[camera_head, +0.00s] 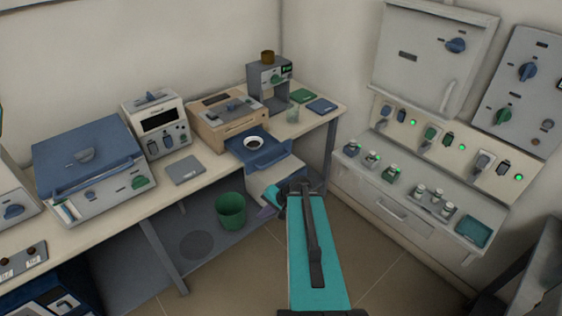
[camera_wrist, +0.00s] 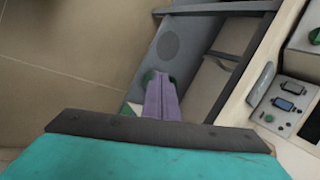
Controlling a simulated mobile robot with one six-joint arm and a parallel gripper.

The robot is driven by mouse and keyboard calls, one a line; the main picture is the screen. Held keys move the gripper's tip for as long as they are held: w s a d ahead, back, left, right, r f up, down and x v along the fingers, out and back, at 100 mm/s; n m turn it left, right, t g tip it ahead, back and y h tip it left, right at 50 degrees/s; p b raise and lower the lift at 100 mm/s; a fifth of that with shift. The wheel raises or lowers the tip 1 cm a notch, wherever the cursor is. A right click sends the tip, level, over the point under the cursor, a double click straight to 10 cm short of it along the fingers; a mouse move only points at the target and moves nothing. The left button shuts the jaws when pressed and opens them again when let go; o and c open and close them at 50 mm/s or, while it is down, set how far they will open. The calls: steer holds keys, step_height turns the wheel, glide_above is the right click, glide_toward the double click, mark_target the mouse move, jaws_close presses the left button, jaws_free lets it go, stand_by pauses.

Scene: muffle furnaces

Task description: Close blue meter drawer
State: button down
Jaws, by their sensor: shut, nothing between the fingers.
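In the head view, a drawer with a blue tray (camera_head: 268,158) stands pulled out from a beige box-shaped device (camera_head: 213,130) on the bench. A white cup (camera_head: 253,142) with dark contents sits on it. A pale block lies just in front of the drawer, and I cannot tell whether it is the drawer front or part of my arm. My gripper (camera_head: 267,212) is below and in front of the drawer, partly hidden by my arm. In the wrist view my purple gripper fingers (camera_wrist: 160,82) are together and empty. I cannot make out the drawer there.
A green bin (camera_head: 230,210) stands on the shelf under the bench. A blue-lidded device (camera_head: 88,160) and a white meter (camera_head: 157,124) stand to the left. A grey instrument (camera_head: 268,78) stands behind right. A wall panel unit (camera_head: 410,190) is at right. Bare floor shows below.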

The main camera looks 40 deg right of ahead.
steer(key=s+d+r+m+t+h+p, duration=0.2)
steer(key=d+r+m+t+h, duration=0.1)
steer(key=d+r, duration=1.3)
steer(key=shift+s+d+m+t+h, duration=0.3)
steer(key=shift+d+m+t, duration=0.3)
steer(key=shift+d+m, duration=0.4)
steer(key=shift+w+f, duration=0.1)
steer(key=shift+f, duration=0.05)
